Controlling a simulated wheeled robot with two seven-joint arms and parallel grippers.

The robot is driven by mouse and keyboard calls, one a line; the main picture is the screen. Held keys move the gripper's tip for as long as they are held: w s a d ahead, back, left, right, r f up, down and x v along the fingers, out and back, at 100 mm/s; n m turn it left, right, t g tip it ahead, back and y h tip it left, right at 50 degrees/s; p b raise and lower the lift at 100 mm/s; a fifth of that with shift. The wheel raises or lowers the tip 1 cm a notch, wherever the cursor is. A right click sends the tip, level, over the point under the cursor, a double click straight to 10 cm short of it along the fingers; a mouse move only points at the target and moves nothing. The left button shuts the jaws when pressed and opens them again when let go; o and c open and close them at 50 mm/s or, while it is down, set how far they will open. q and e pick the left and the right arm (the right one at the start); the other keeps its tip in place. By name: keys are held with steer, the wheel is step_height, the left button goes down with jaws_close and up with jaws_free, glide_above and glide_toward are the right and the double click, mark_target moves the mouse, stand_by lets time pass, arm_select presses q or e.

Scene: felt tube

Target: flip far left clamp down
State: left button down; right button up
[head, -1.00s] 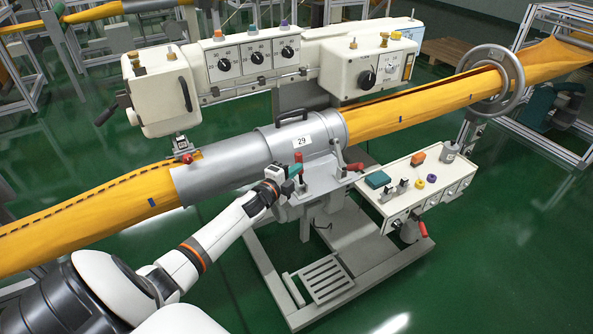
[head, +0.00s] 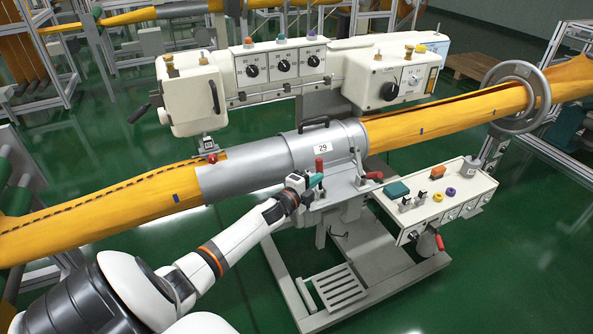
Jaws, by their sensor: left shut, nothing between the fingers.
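A grey metal plate (head: 342,193) sits below the grey tube sleeve (head: 272,168) marked 29. At its far left a clamp with a red handle (head: 319,165) stands upright. In front of it, a teal handle (head: 315,181) lies tilted low, close to my gripper. Another red handle (head: 373,176) lies about level at the plate's right. My left gripper (head: 307,188) is shut and empty at the plate's left edge, beside the teal handle and below the upright red one. Whether it touches the teal handle is unclear. My right gripper is not in view.
The yellow felt tube (head: 450,113) runs through the sleeve and a grey ring (head: 516,93). The white sewing machine (head: 280,67) overhangs behind. A white side panel (head: 445,195) carries a teal block and several knobs. Green floor is open in front.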

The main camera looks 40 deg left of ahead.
arm_select(q)
steer(key=s+d+r+b, duration=0.1)
steer(key=s, duration=0.9)
steer(key=shift+s+b, duration=0.25)
steer(key=shift+b, duration=0.05)
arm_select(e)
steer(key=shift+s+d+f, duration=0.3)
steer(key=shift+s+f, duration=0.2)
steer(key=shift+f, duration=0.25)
arm_select(q)
steer(key=shift+d, duration=0.2)
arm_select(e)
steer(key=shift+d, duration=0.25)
arm_select(q)
steer(key=shift+f, duration=0.1)
